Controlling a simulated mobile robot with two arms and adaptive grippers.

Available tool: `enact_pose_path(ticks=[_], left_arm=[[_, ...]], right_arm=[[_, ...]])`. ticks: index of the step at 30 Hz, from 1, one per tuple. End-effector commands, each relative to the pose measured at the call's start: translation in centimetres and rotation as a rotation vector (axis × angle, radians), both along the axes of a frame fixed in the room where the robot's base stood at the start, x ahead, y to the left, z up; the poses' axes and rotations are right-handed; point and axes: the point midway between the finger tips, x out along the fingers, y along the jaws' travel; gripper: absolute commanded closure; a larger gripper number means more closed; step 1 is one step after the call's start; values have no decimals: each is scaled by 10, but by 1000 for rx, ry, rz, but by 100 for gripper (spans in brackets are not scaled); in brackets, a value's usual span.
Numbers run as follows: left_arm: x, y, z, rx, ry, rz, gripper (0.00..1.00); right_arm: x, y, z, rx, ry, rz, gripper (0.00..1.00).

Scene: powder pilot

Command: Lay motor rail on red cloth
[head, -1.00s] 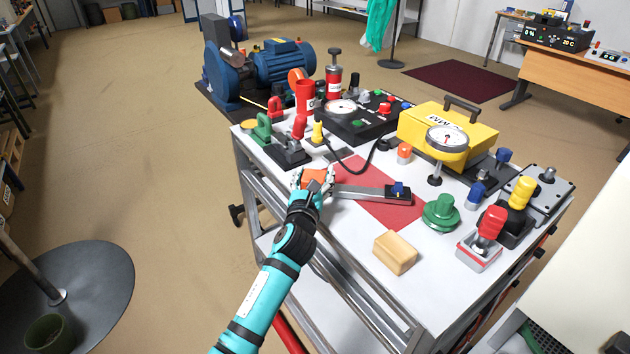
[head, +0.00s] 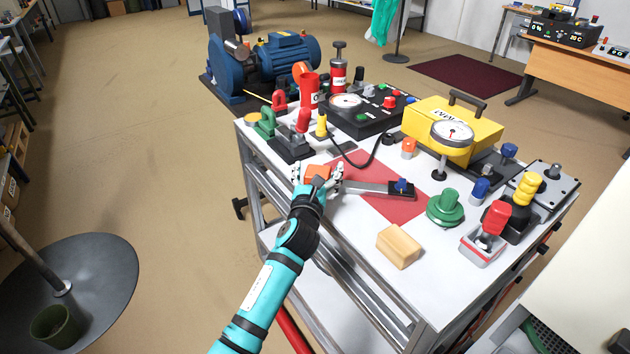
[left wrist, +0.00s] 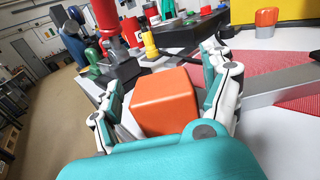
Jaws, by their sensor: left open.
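The motor rail, a flat grey bar (head: 365,187) with a blue clamp on its right end, lies across the red cloth (head: 398,208) on the cart top. It also shows in the left wrist view (left wrist: 275,88), right of the fingers. An orange block (left wrist: 165,102) sits between the fingers of my left gripper (head: 317,171), near the rail's left end. Whether block and rail are joined, I cannot tell. The left gripper is open, with a finger on each side of the block. My right gripper is out of view.
A yellow case (head: 450,125), a gauge (head: 452,134) and a black control box (head: 365,115) stand behind. A black cable curves near the cloth's back edge. The cart's front left corner is clear.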

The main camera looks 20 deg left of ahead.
Motion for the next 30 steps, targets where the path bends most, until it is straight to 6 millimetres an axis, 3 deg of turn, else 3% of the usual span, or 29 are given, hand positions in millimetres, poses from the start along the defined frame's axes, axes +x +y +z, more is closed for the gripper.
enact_pose_path(ticks=[16,21,30], left_arm=[[-102,-13,-1,0,1,-1,18],[-117,-14,0,1,-1,0,18],[-119,-15,1,0,-1,0,18]], right_arm=[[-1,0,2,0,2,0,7],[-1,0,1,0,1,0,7],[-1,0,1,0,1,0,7]])
